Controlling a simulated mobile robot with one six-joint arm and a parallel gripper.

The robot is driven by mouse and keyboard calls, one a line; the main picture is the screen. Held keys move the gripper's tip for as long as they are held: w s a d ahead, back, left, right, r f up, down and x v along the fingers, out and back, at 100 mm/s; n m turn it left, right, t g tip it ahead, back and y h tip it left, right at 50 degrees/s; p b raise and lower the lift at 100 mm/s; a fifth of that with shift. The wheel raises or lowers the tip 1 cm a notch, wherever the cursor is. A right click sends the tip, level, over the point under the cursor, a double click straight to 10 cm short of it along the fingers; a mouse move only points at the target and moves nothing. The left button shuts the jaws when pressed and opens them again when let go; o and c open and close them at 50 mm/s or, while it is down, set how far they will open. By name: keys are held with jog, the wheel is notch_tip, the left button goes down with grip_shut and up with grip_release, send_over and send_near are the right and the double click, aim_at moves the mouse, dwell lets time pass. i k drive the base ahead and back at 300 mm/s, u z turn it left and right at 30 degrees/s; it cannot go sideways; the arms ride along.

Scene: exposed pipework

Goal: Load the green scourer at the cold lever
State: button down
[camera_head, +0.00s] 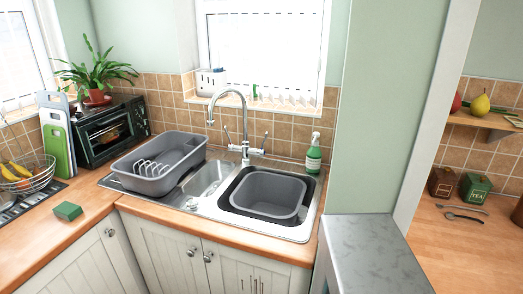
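The green scourer (68,211) lies flat on the wooden worktop, left of the sink. It is a small green block, with nothing touching it from above. The chrome mixer tap (245,130) stands behind the sink, with a tall curved spout. It has one lever on its left (227,134) and one on its right (264,141). I cannot tell from any marking which lever is the cold one. My gripper is not seen in this view.
A grey dish rack tub (135,172) sits on the drainer, and a grey basin (268,222) in the right bowl. A green spray bottle (313,156) stands right of the tap. A wire fruit basket (38,178) is behind the scourer. Worktop beside the scourer is clear.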

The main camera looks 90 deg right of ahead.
aim_at(260, 152)
jog(key=z, duration=0.4)
jog(key=k, duration=0.55)
jog(key=z, duration=0.4)
jog(key=i, duration=0.5)
jog(key=u, duration=0.1)
